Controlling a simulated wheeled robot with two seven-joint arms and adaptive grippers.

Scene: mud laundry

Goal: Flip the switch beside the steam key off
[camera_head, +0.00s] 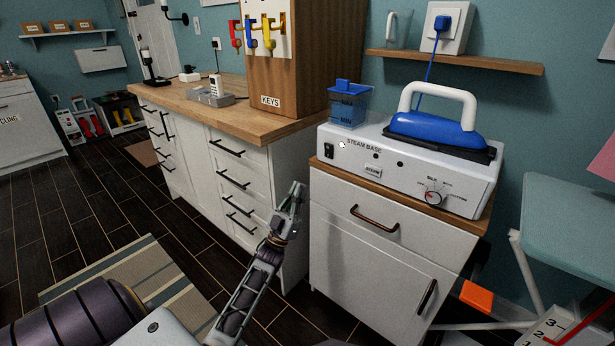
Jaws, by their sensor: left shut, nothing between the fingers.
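The white steam base (405,166) stands on a small white cabinet with a wooden top. A black rocker switch (328,150) is on the left of its front face; its position is too small to read. The key labelled STEAM (373,171) is to the right of the switch, lower on the same face. My left gripper (296,189) is shut and empty, pointing up in front of the gap between the counter and the cabinet. It is below and left of the switch, apart from it. My right gripper is out of view.
A blue iron (438,125) with a white handle rests on the base. A blue water tank (348,104) stands at its left end. A dial (433,197) is on the right. The wooden key cabinet (312,65) rises behind left. An ironing board (572,222) stands at right.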

